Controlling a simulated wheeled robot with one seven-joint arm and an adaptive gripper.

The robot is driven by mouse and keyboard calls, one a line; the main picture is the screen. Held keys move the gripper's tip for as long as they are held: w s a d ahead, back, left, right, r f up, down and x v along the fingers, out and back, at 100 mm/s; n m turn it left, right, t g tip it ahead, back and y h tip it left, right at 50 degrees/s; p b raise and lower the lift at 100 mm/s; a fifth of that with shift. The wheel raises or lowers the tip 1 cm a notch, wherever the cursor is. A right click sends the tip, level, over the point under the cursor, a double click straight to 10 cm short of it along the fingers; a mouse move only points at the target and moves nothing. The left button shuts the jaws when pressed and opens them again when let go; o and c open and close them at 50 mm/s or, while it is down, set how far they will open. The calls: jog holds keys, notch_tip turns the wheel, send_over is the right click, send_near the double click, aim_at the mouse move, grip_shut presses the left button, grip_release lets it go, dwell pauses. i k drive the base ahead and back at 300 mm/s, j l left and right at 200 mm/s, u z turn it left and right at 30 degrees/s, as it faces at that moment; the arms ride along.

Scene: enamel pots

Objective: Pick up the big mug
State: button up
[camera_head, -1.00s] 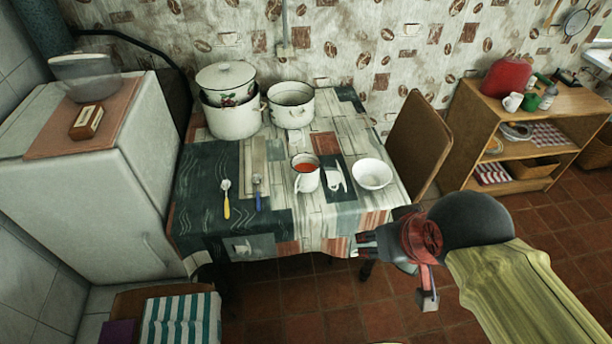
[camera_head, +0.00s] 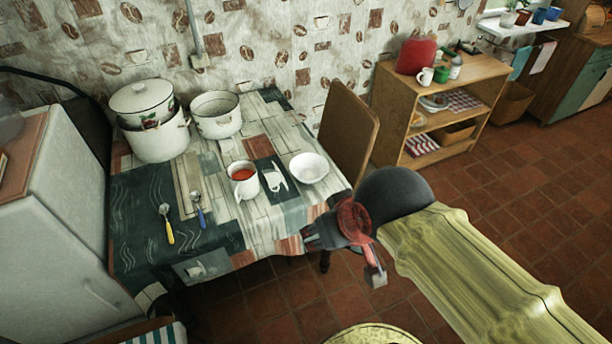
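A white enamel mug (camera_head: 243,184) with red-orange contents stands upright on the table (camera_head: 140,240). A second, smaller-looking white mug (camera_head: 425,76) stands on top of the wooden shelf unit at the back right. My gripper (camera_head: 308,236) is at the table's front right edge, to the right of and nearer than the mug on the table, apart from it. Its fingers are dark and small in the view, and I cannot tell whether they are open. I see nothing held in it.
A white bowl (camera_head: 309,168) stands right of the table mug. Two spoons (camera_head: 167,224) lie to its left. A lidded pot (camera_head: 155,135) and an open pot (camera_head: 216,115) stand behind. A chair (camera_head: 348,125) is at the right side. A fridge (camera_head: 60,230) stands left; floor is clear at right.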

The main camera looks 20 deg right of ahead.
aim_at(242, 174)
jog(key=i+j+z, duration=0.15)
jog(key=i+z, duration=0.3)
jog(key=i, duration=0.55)
